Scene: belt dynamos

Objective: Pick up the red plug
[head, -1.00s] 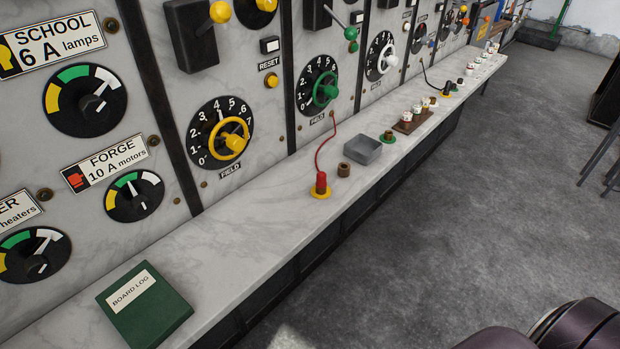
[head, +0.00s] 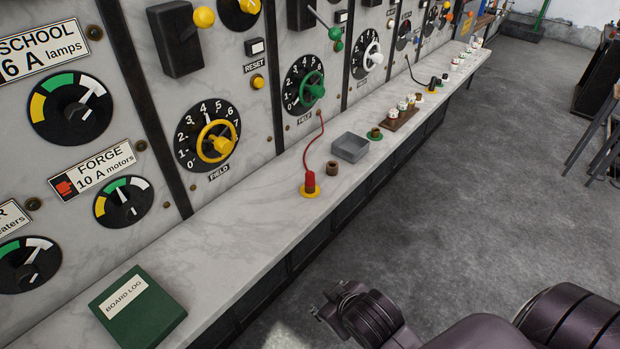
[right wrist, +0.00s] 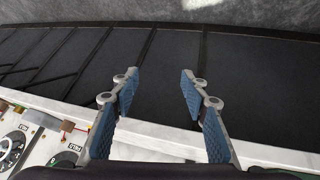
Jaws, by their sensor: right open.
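The red plug (head: 310,183) stands upright in a yellow ring (head: 311,193) on the marble ledge in the head view. A red cord runs from its top up to the panel. My right gripper is open and empty; its two blue-padded fingers are apart in the right wrist view (right wrist: 159,85). In the head view my right arm's end is low in the picture, in front of the ledge and apart from the plug. A small reddish thing shows at the left of the right wrist view, too small to name surely. My left gripper is not in view.
A yellow handwheel (head: 218,143) juts from the panel. The ledge between book and plug is bare.

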